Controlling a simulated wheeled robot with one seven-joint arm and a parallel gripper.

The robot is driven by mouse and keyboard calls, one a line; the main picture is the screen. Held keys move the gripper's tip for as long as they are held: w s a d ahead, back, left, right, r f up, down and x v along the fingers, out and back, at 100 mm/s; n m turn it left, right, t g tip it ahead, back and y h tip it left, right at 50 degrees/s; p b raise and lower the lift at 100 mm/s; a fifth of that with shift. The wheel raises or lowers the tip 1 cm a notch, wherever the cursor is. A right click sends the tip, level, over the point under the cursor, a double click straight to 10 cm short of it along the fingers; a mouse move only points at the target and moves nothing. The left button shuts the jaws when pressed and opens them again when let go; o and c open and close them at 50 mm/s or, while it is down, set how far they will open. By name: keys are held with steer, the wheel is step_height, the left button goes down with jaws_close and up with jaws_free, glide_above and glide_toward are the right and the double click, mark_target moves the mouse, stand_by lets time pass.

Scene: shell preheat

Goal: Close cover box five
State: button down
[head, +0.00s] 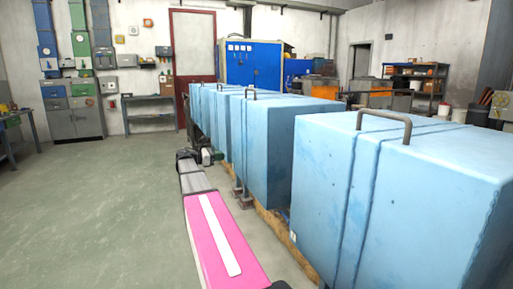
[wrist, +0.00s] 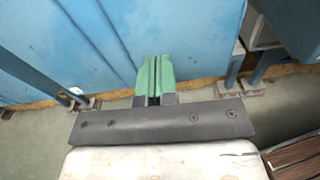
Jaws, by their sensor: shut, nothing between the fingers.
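A row of light blue cover boxes runs away from me in the head view. The nearest box (head: 420,180) is at the right, the second box (head: 268,150) is at the middle, and smaller ones (head: 222,120) stand behind it. The nearer boxes have dark bar handles on top. I see no numbers, so I cannot tell which is box five. In the wrist view my gripper (wrist: 154,82) has its green fingers together and empty. They point at a blue panel (wrist: 130,35), and I cannot tell whether they touch it.
My arm extends along the left side of the row. Brown boards (head: 268,218) and small feet lie at the floor under the boxes. The green-grey floor (head: 100,210) to the left is open. Benches, cabinets and a blue cupboard (head: 255,65) stand at the back.

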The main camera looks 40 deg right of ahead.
step_height(320, 180, up, 3)
steer(key=d, duration=0.2)
glide_toward(254, 146)
steer(key=shift+n+h, duration=0.3)
steer(key=shift+h, duration=0.1)
steer(key=x, duration=0.7)
steer(key=shift+d+f, duration=0.25)
steer(key=shift+d, duration=0.05)
steer(key=shift+s+d+g, duration=0.1)
steer(key=shift+s+g, duration=0.05)
steer(key=shift+g, duration=0.25)
